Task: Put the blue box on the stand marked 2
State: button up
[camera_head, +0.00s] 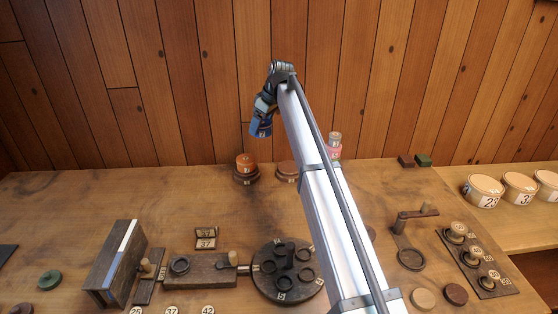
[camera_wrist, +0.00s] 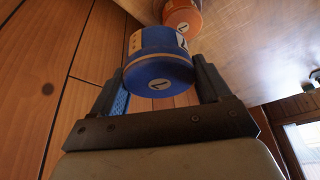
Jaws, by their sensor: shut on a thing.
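The blue box (camera_head: 261,129) is a round lidded box, held high above the back edge of the table. My gripper (camera_head: 265,112) is shut on it. In the wrist view the blue box (camera_wrist: 158,74) sits between both fingers, its marked blue end towards the camera and a yellow band beyond. An orange box (camera_head: 245,161) rests on a dark round stand (camera_head: 246,178) at the back; the orange box also shows in the wrist view (camera_wrist: 181,20). A brown round stand (camera_head: 286,169) beside it looks empty, partly hidden by my arm. I cannot read the stands' numbers.
A pink jar (camera_head: 334,150) stands just right of my arm. A round holder (camera_head: 287,284), a wooden slide block (camera_head: 200,270) and an upright dark panel (camera_head: 116,262) fill the front. The back left of the table is clear. A plank wall rises close behind.

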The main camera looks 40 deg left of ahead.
jog(key=m, duration=0.1)
send_over(285, 165)
notch_tip(285, 165, down, 2)
jog(key=shift+n, duration=0.4)
jog(key=f, duration=0.3)
jog(key=d+f, duration=0.1)
jog(key=f, duration=0.7)
jog(key=shift+w+d+f, duration=0.15)
jog(key=shift+d+f, duration=0.05)
jog(key=shift+d, duration=0.1)
jog(key=shift+f, duration=0.1)
jog(key=o, duration=1)
jog(key=v, duration=1.2)
jog(key=shift+d, duration=0.1)
